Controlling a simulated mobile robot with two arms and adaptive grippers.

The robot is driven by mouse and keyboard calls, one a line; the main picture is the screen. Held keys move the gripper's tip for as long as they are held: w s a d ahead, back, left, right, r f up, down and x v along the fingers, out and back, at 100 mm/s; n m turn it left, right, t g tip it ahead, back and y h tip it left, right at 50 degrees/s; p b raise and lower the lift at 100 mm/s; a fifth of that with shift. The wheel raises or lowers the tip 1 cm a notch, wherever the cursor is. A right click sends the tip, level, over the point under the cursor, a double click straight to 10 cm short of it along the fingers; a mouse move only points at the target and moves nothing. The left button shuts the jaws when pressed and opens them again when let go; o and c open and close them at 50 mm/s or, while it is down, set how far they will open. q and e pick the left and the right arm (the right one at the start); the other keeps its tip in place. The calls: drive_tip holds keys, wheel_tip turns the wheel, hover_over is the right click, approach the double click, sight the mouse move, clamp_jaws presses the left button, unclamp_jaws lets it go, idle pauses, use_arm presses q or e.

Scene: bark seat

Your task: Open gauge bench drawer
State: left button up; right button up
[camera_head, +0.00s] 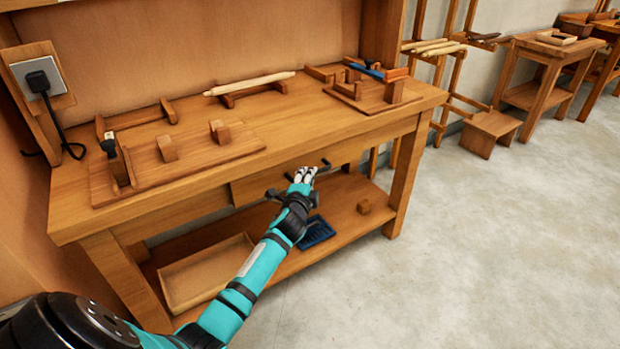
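The wooden gauge bench (320,120) stands in front of me. Its drawer (255,185) is a plain wooden front under the top, and it looks shut or nearly flush. A dark handle (325,163) shows partly at the drawer front, beside my fingers. My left gripper (304,174), on a teal arm from the lower left, is at the drawer front by the handle. I cannot tell whether it touches or grips the handle. The wrist and fingers hide part of the drawer front. My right gripper is out of view.
The bench top holds wooden blocks, a pale rod (250,83) and a blue-handled tool (366,70). The floor (480,250) at right is clear.

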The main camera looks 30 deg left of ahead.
use_arm(q)
drive_tip(key=shift+x, duration=1.1)
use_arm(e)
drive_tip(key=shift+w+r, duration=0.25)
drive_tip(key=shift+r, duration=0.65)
use_arm(q)
clamp_jaws()
drive_tip(key=shift+f, duration=0.1)
